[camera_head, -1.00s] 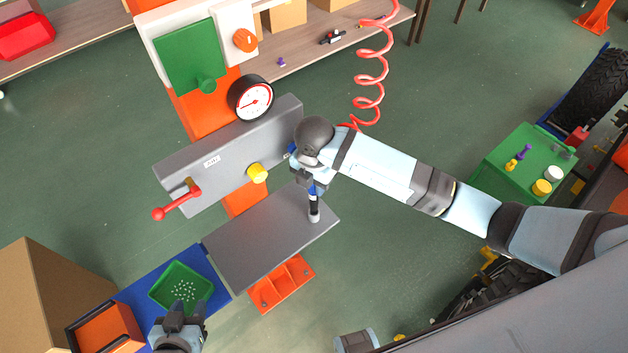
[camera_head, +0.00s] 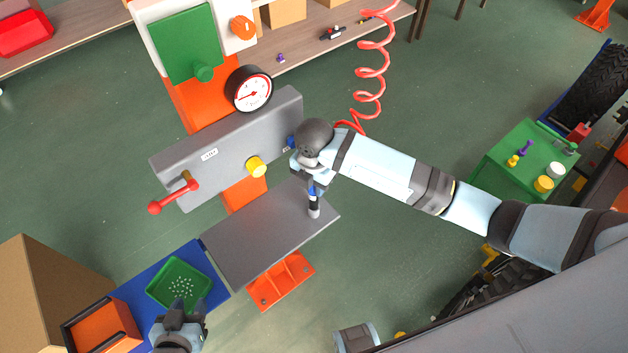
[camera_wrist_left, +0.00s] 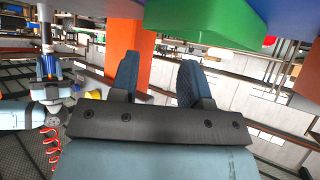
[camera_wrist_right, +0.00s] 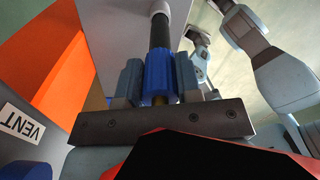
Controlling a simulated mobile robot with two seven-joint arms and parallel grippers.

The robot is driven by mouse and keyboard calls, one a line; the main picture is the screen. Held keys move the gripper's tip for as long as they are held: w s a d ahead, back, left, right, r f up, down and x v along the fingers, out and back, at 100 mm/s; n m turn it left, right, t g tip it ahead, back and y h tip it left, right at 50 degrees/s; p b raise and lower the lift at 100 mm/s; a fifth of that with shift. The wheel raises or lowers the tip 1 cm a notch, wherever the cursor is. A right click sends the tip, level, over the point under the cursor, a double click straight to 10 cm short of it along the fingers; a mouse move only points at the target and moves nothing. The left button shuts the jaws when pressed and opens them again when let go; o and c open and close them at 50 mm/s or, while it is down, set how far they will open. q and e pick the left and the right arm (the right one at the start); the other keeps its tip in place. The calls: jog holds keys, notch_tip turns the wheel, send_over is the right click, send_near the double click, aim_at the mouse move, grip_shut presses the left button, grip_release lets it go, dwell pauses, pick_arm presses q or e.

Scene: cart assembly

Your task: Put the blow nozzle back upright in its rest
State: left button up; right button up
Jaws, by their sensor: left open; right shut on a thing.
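The blow nozzle has a blue body and a black tube. In the right wrist view its blue body (camera_wrist_right: 160,75) is between my right gripper's fingers (camera_wrist_right: 160,88), which are shut on it. In the head view the nozzle (camera_head: 313,196) points down over the right part of the grey shelf, with a pale piece at its lower end. I cannot tell whether that piece is its tip or the rest. My right gripper (camera_head: 308,178) hides its upper part. My left gripper (camera_head: 181,316) is open and empty by the green tray; its fingers (camera_wrist_left: 158,82) show apart in the left wrist view.
The grey panel (camera_head: 225,160) carries a red lever (camera_head: 175,197), yellow knob (camera_head: 256,167) and gauge (camera_head: 249,90) behind the grey shelf (camera_head: 255,240). A red coiled hose (camera_head: 370,75) hangs behind my right wrist. The green tray (camera_head: 165,290) holds small pieces. The shelf's left part is bare.

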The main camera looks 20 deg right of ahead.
pick_arm(q)
jog(key=shift+f+b, duration=0.5)
jog(key=shift+f, duration=0.05)
pick_arm(e)
jog(key=shift+f, duration=0.95)
jog(key=o, duration=1)
pick_arm(q)
jog(key=shift+f+b, duration=0.45)
pick_arm(e)
notch_tip(320, 180, up, 14)
jog(key=shift+f, duration=0.1)
